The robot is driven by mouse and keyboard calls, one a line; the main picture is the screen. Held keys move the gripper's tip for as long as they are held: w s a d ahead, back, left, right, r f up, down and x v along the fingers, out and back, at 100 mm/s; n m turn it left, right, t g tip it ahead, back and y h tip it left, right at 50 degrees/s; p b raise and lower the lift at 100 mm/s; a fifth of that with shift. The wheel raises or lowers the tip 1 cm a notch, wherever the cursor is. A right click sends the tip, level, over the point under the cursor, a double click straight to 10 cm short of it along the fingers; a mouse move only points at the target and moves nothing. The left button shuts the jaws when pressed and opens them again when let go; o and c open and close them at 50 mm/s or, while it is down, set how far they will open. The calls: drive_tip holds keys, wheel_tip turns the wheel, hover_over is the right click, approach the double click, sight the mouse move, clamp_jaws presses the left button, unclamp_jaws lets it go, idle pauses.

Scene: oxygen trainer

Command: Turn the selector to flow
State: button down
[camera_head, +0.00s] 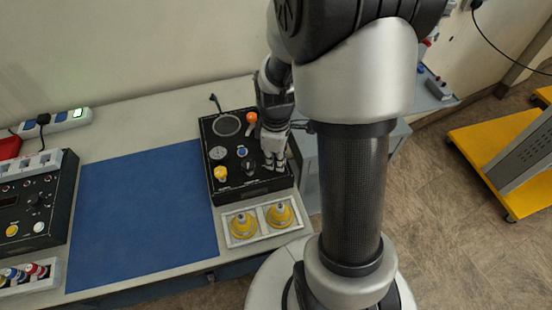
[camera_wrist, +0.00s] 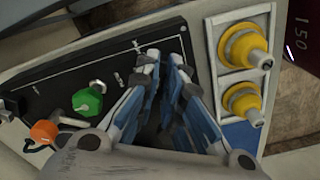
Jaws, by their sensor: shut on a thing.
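A black control box (camera_head: 238,191) stands on the bench, with knobs and a round gauge on its top. My gripper (camera_head: 272,164) is low over its right side, towards the near end. In the wrist view its blue-grey fingers (camera_wrist: 166,66) are closed in on a dark part between them, near white label marks on the panel. This part appears to be the selector, but the fingers hide most of it and its pointer direction cannot be read. The wrist view also shows a green knob (camera_wrist: 87,101) and an orange knob (camera_wrist: 43,131) on the panel.
A pale tray with two yellow fittings (camera_head: 242,226) lies at the box's near end. A yellow knob (camera_head: 221,173) and a blue knob (camera_head: 242,151) stand left of my gripper. A blue mat (camera_head: 145,210) lies clear further left.

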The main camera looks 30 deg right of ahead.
idle(0.5)
drive_tip(key=m+p, duration=0.1)
drive_tip(key=m, duration=0.4)
drive_tip(key=shift+m+p, duration=0.35)
drive_tip(key=shift+m, duration=0.05)
drive_tip(key=m+p, duration=0.1)
drive_tip(key=m, duration=0.5)
idle(0.4)
drive_tip(key=c, duration=1.7)
unclamp_jaws()
drive_tip(key=shift+r, duration=0.1)
wheel_tip(320, 180, up, 12)
drive_tip(key=shift+f, duration=0.1)
